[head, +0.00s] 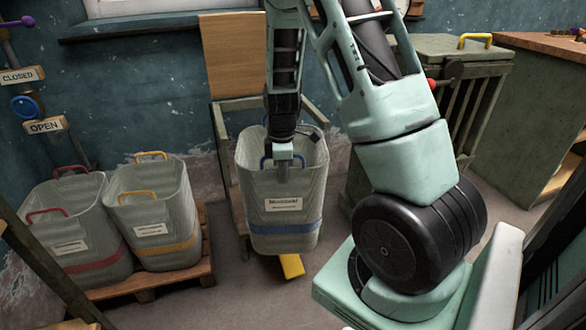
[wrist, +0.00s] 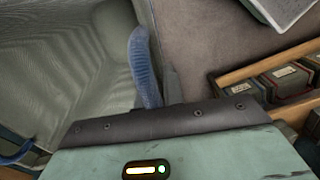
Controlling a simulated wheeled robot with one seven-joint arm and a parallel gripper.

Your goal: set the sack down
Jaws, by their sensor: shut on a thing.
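The sack (head: 280,183) is a tall grey open-topped one with a white label, a blue band near its base and blue handles. It is upright near the middle of the head view. My gripper (head: 283,165) is at its near rim, shut on a blue handle. In the wrist view the blue handle (wrist: 143,68) stands at the jaws, with the sack's empty-looking inside (wrist: 70,70) to the left. The sack appears to hang above the floor, but its underside is hidden and I cannot tell the gap.
Two similar sacks, red-banded (head: 75,228) and yellow-banded (head: 153,215), stand on a wooden pallet (head: 190,277) at left. A wooden chair (head: 232,55) is behind my sack. A yellow piece (head: 291,266) shows below it. A green slatted bin (head: 478,100) stands right; floor in front is bare.

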